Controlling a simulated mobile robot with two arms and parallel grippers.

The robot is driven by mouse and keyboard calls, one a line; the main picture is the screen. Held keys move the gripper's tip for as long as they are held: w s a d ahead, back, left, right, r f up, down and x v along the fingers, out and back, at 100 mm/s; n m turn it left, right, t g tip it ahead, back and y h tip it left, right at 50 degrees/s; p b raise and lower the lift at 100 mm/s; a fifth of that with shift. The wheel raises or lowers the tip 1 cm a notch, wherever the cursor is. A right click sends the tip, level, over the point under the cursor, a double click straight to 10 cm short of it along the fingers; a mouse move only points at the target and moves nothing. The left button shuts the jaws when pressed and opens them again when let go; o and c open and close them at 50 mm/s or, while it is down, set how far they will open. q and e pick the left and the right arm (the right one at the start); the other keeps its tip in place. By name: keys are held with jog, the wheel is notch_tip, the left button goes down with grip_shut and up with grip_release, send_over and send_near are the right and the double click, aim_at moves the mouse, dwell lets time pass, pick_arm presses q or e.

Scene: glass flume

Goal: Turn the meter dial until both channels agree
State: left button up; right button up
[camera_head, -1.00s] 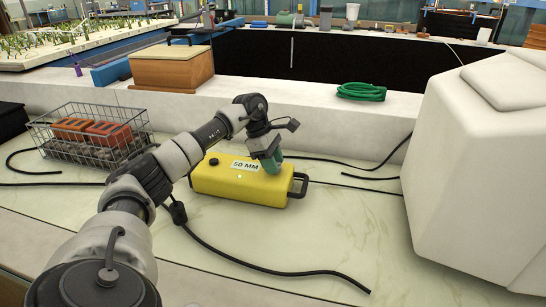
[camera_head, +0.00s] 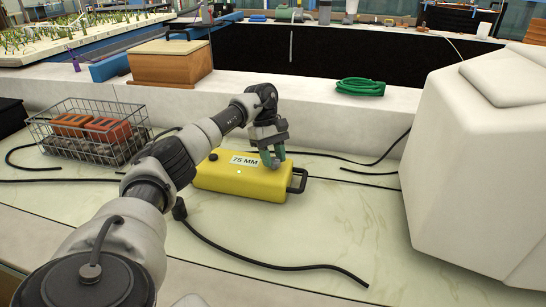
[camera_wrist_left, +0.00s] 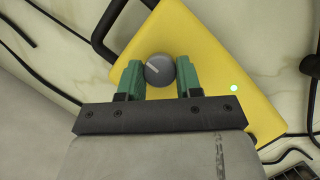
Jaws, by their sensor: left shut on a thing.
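The yellow meter box (camera_head: 235,184) lies on the pale bench in the head view, with a black handle at its right end. Its white label display (camera_head: 244,161) reads 75 MM. The grey meter dial (camera_wrist_left: 159,70) with a pale pointer line shows in the left wrist view; in the head view my fingers hide it. My left gripper (camera_head: 272,162) comes down on the box's right part, its green fingers shut on the dial, one on each side. A small green light (camera_wrist_left: 234,88) glows on the box. My right gripper is not in view.
A wire basket (camera_head: 88,132) with orange bricks stands at the left. Black cables (camera_head: 270,268) lie around the box. A bulky white object (camera_head: 470,170) fills the right side. A green hose coil (camera_head: 360,87) rests on the ledge behind. The bench right of the box is mostly clear.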

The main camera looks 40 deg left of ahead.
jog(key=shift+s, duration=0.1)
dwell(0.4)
pick_arm(q)
jog(key=o, duration=0.9)
jog(key=shift+w+a+r, duration=0.1)
jog(key=shift+a+r, duration=0.1)
jog(key=shift+r, duration=0.35)
jog(key=shift+p+v, duration=0.35)
jog(key=shift+v, duration=4.5)
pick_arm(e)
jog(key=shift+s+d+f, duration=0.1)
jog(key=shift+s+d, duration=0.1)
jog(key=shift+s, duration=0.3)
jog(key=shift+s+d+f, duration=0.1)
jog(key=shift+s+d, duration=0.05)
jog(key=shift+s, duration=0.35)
pick_arm(q)
jog(key=shift+r, duration=0.1)
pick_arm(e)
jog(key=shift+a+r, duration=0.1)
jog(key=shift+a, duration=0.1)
